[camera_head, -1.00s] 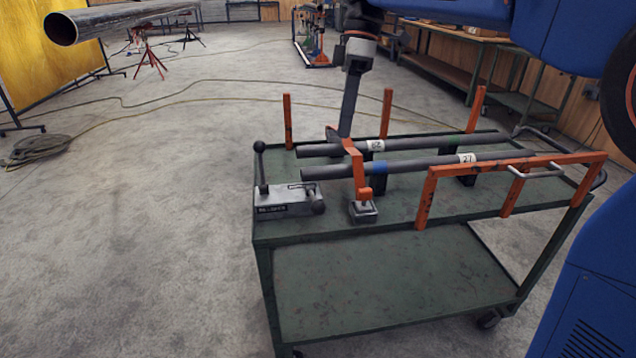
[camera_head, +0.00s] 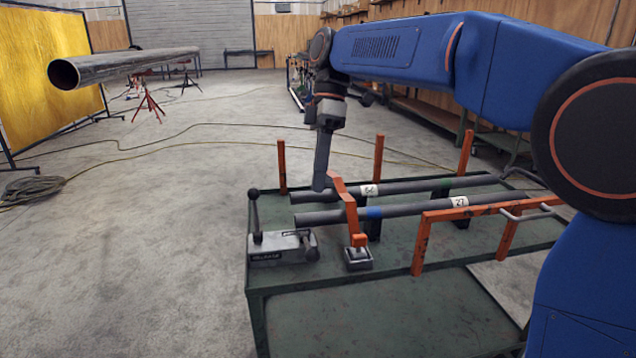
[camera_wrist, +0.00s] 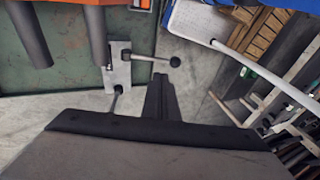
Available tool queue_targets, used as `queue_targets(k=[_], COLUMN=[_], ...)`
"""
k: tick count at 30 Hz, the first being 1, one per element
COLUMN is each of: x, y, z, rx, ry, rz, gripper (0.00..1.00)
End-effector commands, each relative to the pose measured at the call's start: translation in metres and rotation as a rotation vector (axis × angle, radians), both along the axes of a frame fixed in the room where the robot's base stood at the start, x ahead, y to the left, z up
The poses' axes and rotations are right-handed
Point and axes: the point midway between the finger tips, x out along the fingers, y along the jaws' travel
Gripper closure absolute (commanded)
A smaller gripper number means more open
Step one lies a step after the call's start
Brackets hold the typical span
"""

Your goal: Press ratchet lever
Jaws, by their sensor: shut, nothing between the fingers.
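A grey metal block (camera_head: 285,248) sits on the near left corner of the green cart top. An upright lever with a black ball knob (camera_head: 254,194) rises from its left end, and a shorter black knob (camera_head: 312,254) is at its right. In the wrist view the block (camera_wrist: 118,72) shows from above, with a ball-ended lever (camera_wrist: 174,62) reaching right, just above my fingers. My gripper (camera_head: 320,188) points down behind the pipe ends, right of the upright lever and apart from it. In the wrist view its fingers (camera_wrist: 160,82) are together and empty.
Two dark pipes (camera_head: 410,207) lie along the green cart (camera_head: 430,245) beside orange posts (camera_head: 281,166). An orange bent arm (camera_head: 349,208) stands between block and rail (camera_head: 420,240). A large pipe (camera_head: 120,65) is far left. Floor left of the cart is mostly clear.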

Motion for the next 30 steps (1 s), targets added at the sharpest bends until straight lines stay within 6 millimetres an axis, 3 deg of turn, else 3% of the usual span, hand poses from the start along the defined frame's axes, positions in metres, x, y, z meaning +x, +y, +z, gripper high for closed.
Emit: queue_targets(k=[16,21,30], x=[-0.035,-0.041,-0.043], y=[0.011,0.013,0.013], z=[-0.086,-0.101,-0.106], rx=[-0.001,0.000,0.000], ry=[0.003,0.001,0.001], rz=[0.001,0.000,0.000], gripper=[1.00,1.00,1.00])
